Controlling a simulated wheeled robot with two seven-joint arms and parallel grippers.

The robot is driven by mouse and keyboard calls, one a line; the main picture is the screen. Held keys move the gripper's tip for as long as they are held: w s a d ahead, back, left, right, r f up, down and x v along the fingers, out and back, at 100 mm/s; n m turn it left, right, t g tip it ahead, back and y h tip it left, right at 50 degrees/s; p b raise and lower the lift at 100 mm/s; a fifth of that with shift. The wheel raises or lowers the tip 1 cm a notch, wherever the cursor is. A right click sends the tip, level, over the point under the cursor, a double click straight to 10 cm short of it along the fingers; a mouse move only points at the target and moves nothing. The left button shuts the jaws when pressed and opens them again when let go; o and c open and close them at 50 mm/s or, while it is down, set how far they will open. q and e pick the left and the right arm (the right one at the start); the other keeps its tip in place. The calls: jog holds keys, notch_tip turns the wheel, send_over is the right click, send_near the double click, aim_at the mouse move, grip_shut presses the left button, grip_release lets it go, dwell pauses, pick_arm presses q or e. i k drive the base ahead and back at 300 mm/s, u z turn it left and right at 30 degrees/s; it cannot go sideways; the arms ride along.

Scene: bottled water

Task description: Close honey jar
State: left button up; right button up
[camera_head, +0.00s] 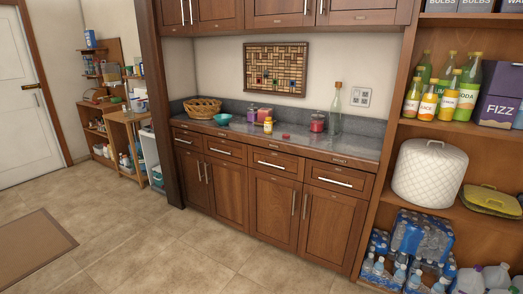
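A small yellow jar (268,126), which looks like the honey jar, stands upright on the grey countertop (240,131). Its top is too small to tell whether a lid sits on it. A small flat red object (286,136), possibly a lid, lies on the counter to the right of the yellow jar and apart from it. Neither of my grippers is in view.
A wicker basket (202,108), teal bowl (223,118), purple and pink boxes (264,114), dark red jar (317,122) and tall glass bottle (335,108) share the counter. Shelves with soda bottles (467,90) and water packs (425,238) stand right. The tiled floor (170,245) before the cabinets is clear.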

aim_at(268, 123)
jog(key=z, duration=0.4)
jog(key=i, duration=2.05)
jog(key=z, duration=0.65)
